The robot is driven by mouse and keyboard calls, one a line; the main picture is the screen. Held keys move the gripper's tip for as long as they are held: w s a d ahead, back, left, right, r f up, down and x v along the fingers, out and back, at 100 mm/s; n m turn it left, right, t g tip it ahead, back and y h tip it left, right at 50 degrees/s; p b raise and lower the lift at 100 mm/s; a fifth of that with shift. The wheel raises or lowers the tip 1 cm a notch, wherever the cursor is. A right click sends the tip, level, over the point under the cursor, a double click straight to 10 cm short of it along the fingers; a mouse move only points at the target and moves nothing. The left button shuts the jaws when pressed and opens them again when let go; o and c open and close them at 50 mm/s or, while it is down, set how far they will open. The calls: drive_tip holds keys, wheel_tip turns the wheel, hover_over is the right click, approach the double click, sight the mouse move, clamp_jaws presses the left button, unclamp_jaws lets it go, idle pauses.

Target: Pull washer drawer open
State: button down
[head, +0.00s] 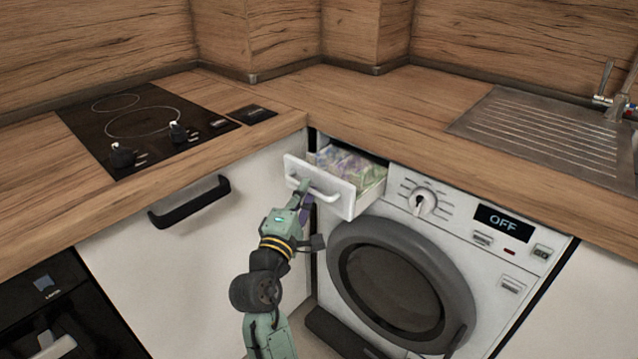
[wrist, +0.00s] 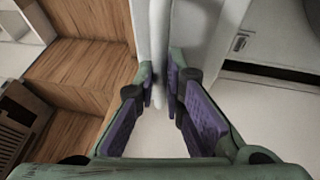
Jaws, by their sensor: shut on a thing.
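The washer drawer (head: 345,195) at the upper left of the washing machine (head: 468,225) is pulled out, and its inside shows packed, mottled pale green and purple contents. Its front carries a white bar handle (head: 318,190). My gripper (head: 304,188) is at the left part of this handle, shut on it. In the wrist view the purple finger pads of my gripper (wrist: 163,90) stand on both sides of the white handle (wrist: 159,60). The exact contact is partly hidden by the fingers.
The wooden counter (head: 330,95) runs above the drawer. A cabinet door with a black handle (head: 190,203) is to the left, and a hob (head: 145,125) lies on the counter. The round washer door (head: 400,285) is below the drawer. The display (head: 502,223) reads OFF.

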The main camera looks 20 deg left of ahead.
drive_tip(key=shift+s+a, duration=0.3)
drive_tip(key=shift+s, duration=0.6)
drive_tip(key=shift+s+a, duration=0.35)
drive_tip(key=shift+s, duration=0.6)
drive_tip(key=shift+s+a, duration=0.3)
drive_tip(key=shift+s, duration=0.6)
drive_tip(key=c, duration=1.9)
unclamp_jaws()
drive_tip(key=shift+c, duration=0.2)
drive_tip(key=shift+s, duration=0.1)
drive_tip(key=s+f, duration=0.2)
drive_tip(key=s, duration=0.9)
drive_tip(key=shift+s+d, duration=0.3)
